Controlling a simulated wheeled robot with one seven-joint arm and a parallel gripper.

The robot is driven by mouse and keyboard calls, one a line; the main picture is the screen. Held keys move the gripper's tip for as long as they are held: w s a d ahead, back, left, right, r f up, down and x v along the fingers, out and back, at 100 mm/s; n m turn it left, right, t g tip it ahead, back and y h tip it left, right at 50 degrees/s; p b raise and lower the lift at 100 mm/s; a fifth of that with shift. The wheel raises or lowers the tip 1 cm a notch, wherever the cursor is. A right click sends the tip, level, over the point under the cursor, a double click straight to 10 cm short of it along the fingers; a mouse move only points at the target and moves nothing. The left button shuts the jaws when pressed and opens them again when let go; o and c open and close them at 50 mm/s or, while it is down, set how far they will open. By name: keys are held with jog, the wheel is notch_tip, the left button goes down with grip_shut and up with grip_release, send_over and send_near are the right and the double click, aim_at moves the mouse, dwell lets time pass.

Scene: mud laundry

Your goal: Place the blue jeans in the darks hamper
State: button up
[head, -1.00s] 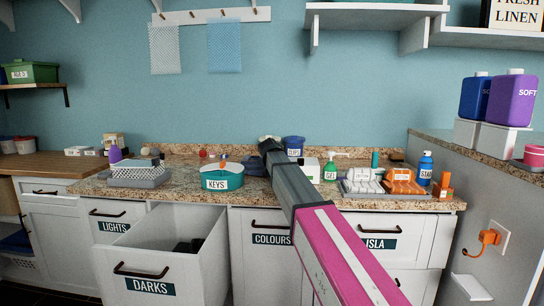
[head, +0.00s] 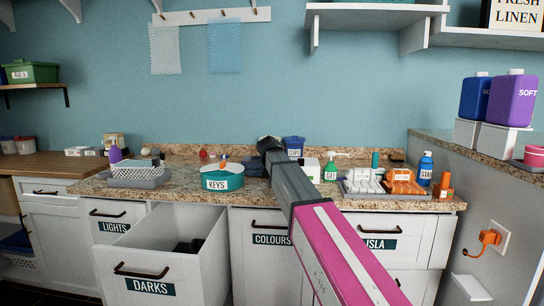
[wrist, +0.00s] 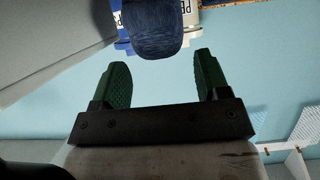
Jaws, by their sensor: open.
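The blue jeans show as a dark blue rolled bundle (wrist: 151,28) at the top of the wrist view. In the head view a dark blue bundle (head: 254,168), probably the same jeans, lies on the counter beside the teal KEYS tub, partly behind my arm. My gripper (wrist: 163,70) is open and empty, its green fingers apart, with the bundle just beyond the fingertips. In the head view my gripper (head: 268,145) is over the counter. The darks hamper (head: 150,262) is a pulled-out white drawer labelled DARKS, with something dark inside.
The teal KEYS tub (head: 222,178) stands left of my gripper. A wire basket (head: 137,172) is at the left. The COLOURS drawer (head: 260,240) is shut.

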aim_at(260, 160)
jog(key=v, duration=0.7)
jog(key=o, duration=0.4)
jog(key=shift+s, duration=0.35)
jog(key=shift+c, duration=0.2)
jog(key=w+g, duration=0.1)
jog(key=w, duration=0.1)
jog(key=w+r+g, duration=0.1)
jog(key=w+g, duration=0.1)
jog(key=w, duration=0.1)
jog(key=w+d+r+g, duration=0.1)
jog(key=w, duration=0.2)
jog(key=shift+m, duration=0.3)
jog(key=w+r+g, duration=0.2)
jog(key=w+g, duration=0.1)
jog(key=shift+w+g, duration=0.1)
jog(key=shift+g, duration=0.2)
jog(key=shift+w+r+g+y, duration=0.2)
jog(key=shift+r+g+y, duration=0.2)
jog(key=shift+g, duration=0.2)
jog(key=x, duration=0.5)
jog(key=shift+f, duration=0.15)
jog(key=x, duration=0.5)
jog(key=shift+w, duration=0.3)
jog(key=shift+w+f, duration=0.1)
